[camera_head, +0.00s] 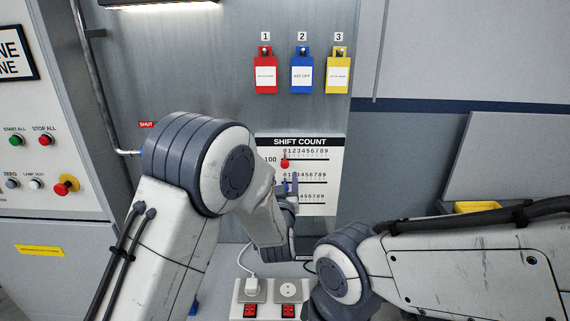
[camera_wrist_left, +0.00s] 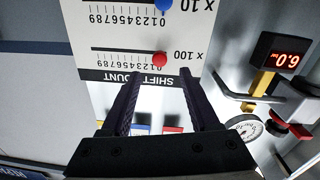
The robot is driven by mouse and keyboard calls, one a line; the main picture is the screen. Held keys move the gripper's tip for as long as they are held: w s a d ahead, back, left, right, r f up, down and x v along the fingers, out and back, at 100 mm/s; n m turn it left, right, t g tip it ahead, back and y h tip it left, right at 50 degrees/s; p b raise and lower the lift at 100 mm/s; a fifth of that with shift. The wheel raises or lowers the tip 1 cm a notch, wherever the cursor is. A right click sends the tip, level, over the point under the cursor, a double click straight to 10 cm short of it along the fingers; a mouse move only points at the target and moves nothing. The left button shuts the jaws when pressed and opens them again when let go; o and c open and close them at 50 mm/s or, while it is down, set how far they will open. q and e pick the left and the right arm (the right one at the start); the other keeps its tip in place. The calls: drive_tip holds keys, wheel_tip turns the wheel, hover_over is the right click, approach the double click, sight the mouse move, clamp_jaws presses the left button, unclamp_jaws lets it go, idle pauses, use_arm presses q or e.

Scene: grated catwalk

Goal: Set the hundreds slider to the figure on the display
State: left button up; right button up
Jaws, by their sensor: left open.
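The white SHIFT COUNT board (camera_head: 325,172) hangs on the grey wall, with several scale rows. The red hundreds slider (camera_head: 285,163) sits at the low end of the top scale, near 0. In the left wrist view, which is upside down, the red slider (camera_wrist_left: 159,60) shows just beyond and between my fingertips, apart from them. My left gripper (camera_wrist_left: 161,72) is open and empty in front of the board; in the head view its fingers (camera_head: 291,190) partly cover the lower rows. A small red-lit display (camera_wrist_left: 284,61) shows upside-down digits, seemingly 0 and 9 or 6. My right gripper is out of sight.
A blue slider (camera_wrist_left: 164,5) sits on the x 10 row. Red (camera_head: 265,75), blue (camera_head: 302,75) and yellow (camera_head: 338,75) tags hang above the board. A socket strip (camera_head: 270,291) is below. A gauge (camera_wrist_left: 246,126) and red-handled pipework (camera_wrist_left: 290,128) stand beside the board.

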sight(285, 166)
use_arm(q)
drive_tip(key=w+p, duration=0.2)
drive_tip(key=w, duration=0.3)
drive_tip(key=shift+w+d+r, duration=0.1)
drive_tip(key=shift+w+r, duration=0.05)
drive_tip(key=shift+w, duration=0.65)
clamp_jaws()
idle(0.7)
